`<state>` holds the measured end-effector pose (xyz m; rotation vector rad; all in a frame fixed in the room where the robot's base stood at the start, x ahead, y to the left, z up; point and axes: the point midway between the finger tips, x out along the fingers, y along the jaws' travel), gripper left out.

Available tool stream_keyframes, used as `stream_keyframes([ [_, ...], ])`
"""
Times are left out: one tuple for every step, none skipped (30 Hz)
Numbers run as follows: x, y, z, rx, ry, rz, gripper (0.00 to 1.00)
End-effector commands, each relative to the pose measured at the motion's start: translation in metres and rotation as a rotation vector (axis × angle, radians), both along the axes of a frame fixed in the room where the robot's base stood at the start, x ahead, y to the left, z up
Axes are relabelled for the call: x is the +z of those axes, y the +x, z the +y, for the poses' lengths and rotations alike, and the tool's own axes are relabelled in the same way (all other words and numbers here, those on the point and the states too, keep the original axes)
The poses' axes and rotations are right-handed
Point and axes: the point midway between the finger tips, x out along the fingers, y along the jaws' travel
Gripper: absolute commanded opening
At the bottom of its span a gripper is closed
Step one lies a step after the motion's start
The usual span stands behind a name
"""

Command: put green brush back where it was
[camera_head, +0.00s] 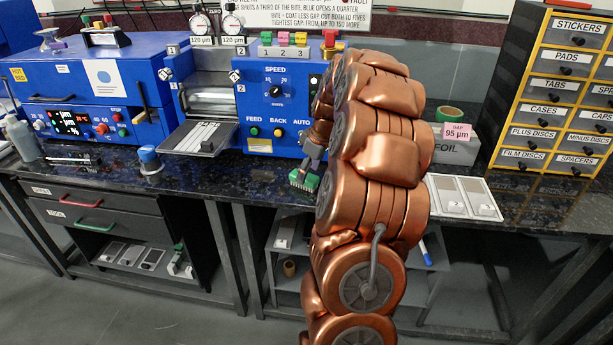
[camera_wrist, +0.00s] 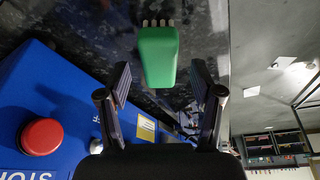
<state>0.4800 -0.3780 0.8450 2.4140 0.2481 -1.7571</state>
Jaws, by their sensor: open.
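The green brush (camera_head: 304,180) is at the front part of the dark counter in the head view, just below my gripper (camera_head: 312,152), which is partly hidden by my arm. In the wrist view the green brush (camera_wrist: 158,57) lies ahead, centred between the lines of my two fingers, its pale bristle tufts at the far end. My gripper (camera_wrist: 161,82) is open there, with a clear gap between the brush and each finger. Whether the brush touches the counter is hard to tell.
The blue machine (camera_head: 270,105) with FEED, BACK and AUTO buttons stands behind the brush. Its red button (camera_wrist: 41,136) shows close by in the wrist view. A white tray (camera_head: 463,197) lies to the right of my arm. A blue-capped jar (camera_head: 149,160) stands left.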

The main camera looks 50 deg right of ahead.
Motion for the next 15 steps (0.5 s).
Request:
stream_keyframes([
  [0.011,-0.002,-0.001,0.000,-0.004,-0.005,0.66],
  [0.016,-0.004,-0.002,0.000,-0.004,-0.005,0.66],
  [0.024,-0.007,-0.002,0.000,-0.004,-0.003,0.66],
  [0.030,-0.009,-0.002,0.001,-0.004,-0.003,0.66],
  [0.036,-0.011,-0.003,0.000,-0.006,-0.004,0.66],
  [0.044,-0.012,-0.004,-0.001,-0.008,-0.007,0.66],
  [0.050,-0.014,-0.004,-0.001,-0.008,-0.007,0.66],
  [0.054,-0.016,-0.004,0.000,-0.006,-0.005,0.66],
  [0.060,-0.018,-0.004,0.000,-0.005,-0.005,0.66],
  [0.064,-0.020,-0.004,0.000,-0.005,-0.005,0.66],
  [0.068,-0.020,-0.004,0.000,-0.005,-0.005,0.66],
  [0.072,-0.022,-0.004,0.000,-0.005,-0.004,0.66],
  [0.075,-0.023,-0.004,0.001,-0.004,-0.003,0.66],
  [0.078,-0.024,-0.004,0.001,-0.003,-0.002,0.66],
  [0.081,-0.025,-0.004,0.001,-0.003,-0.002,0.66],
])
